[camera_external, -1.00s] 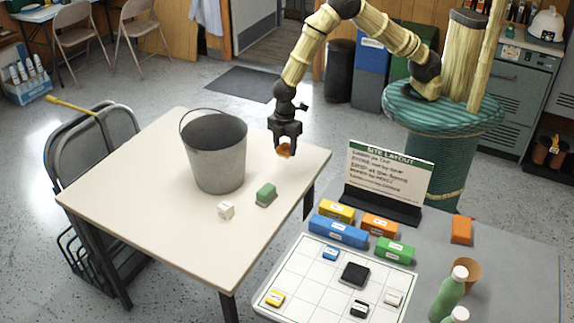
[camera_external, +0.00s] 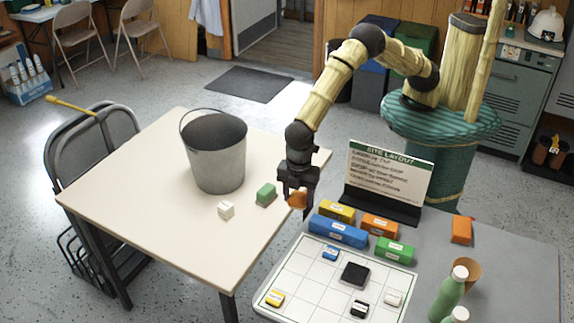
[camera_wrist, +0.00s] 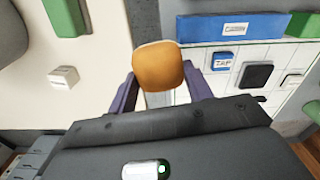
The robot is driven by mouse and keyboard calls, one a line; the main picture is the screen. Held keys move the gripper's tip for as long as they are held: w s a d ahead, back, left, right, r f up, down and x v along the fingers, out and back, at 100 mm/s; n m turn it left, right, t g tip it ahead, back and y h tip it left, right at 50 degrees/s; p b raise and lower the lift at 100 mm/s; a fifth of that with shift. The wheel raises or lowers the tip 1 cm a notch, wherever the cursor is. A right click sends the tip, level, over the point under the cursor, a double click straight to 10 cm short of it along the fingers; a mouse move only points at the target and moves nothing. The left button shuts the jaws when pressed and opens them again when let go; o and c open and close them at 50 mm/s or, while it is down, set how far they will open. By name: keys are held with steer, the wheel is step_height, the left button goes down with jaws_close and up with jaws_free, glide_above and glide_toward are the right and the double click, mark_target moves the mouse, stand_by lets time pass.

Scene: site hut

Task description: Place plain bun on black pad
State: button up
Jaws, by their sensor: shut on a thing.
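The plain bun (camera_external: 297,199) is a small orange-brown rounded piece. My gripper (camera_external: 298,190) is shut on it and holds it in the air near the gap between the two tables. In the wrist view the bun (camera_wrist: 158,65) sits between my two fingers, its smooth top showing. The black pad (camera_external: 355,274) is a dark square on the white gridded board (camera_external: 300,263), to the right of and nearer the camera than my gripper. The pad also shows in the wrist view (camera_wrist: 256,75), right of the bun, with nothing on it.
Yellow (camera_external: 336,211), blue (camera_external: 337,231), orange (camera_external: 379,226) and green (camera_external: 395,250) blocks line the board's far edge, before an upright sign (camera_external: 388,178). Green bottles (camera_external: 448,294) stand at right. A bucket (camera_external: 215,153), a green block (camera_external: 266,195) and a white cube (camera_external: 226,210) are on the left table.

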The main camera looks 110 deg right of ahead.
steer(key=s+a+n+b, duration=0.2)
steer(key=s+a, duration=0.1)
steer(key=a, duration=0.9)
step_height(320, 180, up, 2)
steer(key=n, duration=0.1)
glide_above(356, 274)
steer(key=shift+b, duration=0.45)
steer(key=shift+f+p, duration=0.3)
steer(key=shift+f, duration=2.85)
steer(key=shift+f, duration=1.85)
steer(key=shift+f, duration=0.1)
